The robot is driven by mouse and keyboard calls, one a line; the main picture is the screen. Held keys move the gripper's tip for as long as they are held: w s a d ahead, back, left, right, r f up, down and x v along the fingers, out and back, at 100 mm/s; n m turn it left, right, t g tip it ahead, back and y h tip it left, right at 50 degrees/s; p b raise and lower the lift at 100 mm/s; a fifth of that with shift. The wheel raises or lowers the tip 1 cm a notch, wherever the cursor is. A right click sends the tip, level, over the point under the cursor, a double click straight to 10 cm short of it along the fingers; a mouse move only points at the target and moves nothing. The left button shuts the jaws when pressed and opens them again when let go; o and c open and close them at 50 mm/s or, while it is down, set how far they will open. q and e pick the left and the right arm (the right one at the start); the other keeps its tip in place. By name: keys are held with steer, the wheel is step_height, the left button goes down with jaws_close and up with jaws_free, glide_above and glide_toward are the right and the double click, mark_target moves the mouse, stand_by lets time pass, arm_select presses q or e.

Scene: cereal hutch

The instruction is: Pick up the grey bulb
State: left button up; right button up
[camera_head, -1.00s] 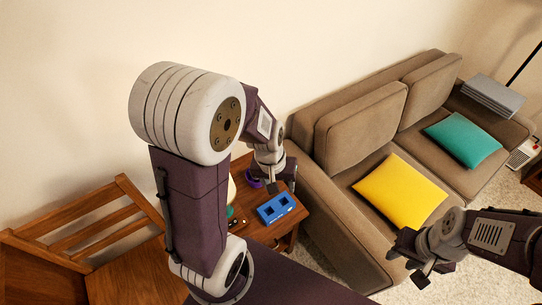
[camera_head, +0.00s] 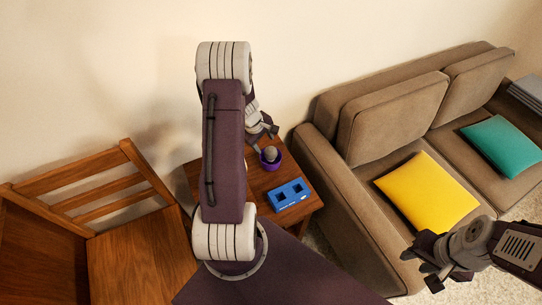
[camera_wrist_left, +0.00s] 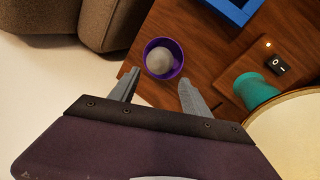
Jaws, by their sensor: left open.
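The grey bulb (camera_head: 270,153) sits in a purple cup (camera_head: 278,163) on the wooden side table. In the left wrist view the bulb (camera_wrist_left: 160,61) shows as a grey ball inside the round purple cup (camera_wrist_left: 178,69). My left gripper (camera_head: 264,140) is open and empty beside the cup, on its wall side. In the left wrist view its two fingers (camera_wrist_left: 158,87) point towards the cup, which lies just beyond the tips and between their lines. My right gripper (camera_head: 428,266) hangs near the sofa's front; its jaw opening is unclear.
A blue block with two square holes (camera_head: 289,195) lies on the side table (camera_head: 255,178). The left wrist view shows a teal-based lamp (camera_wrist_left: 254,90) and a switch (camera_wrist_left: 278,66). The sofa (camera_head: 345,185) stands right of the table, a wooden chair (camera_head: 140,255) left.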

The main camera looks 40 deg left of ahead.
mark_target(269, 150)
arm_select(q)
steer(key=x, duration=0.3)
steer(key=shift+s+b, duration=0.1)
steer(key=shift+b, duration=0.3)
steer(key=shift+f, duration=0.1)
steer(key=x, duration=0.2)
steer(key=d+b+x, duration=0.1)
steer(key=x, duration=0.1)
steer(key=shift+w+a+f+b, duration=0.1)
steer(key=shift+w+f+b, duration=0.25)
steer(key=shift+f, duration=0.15)
steer(key=shift+r, duration=0.1)
steer(key=shift+c, duration=0.4)
steer(key=c, duration=0.9)
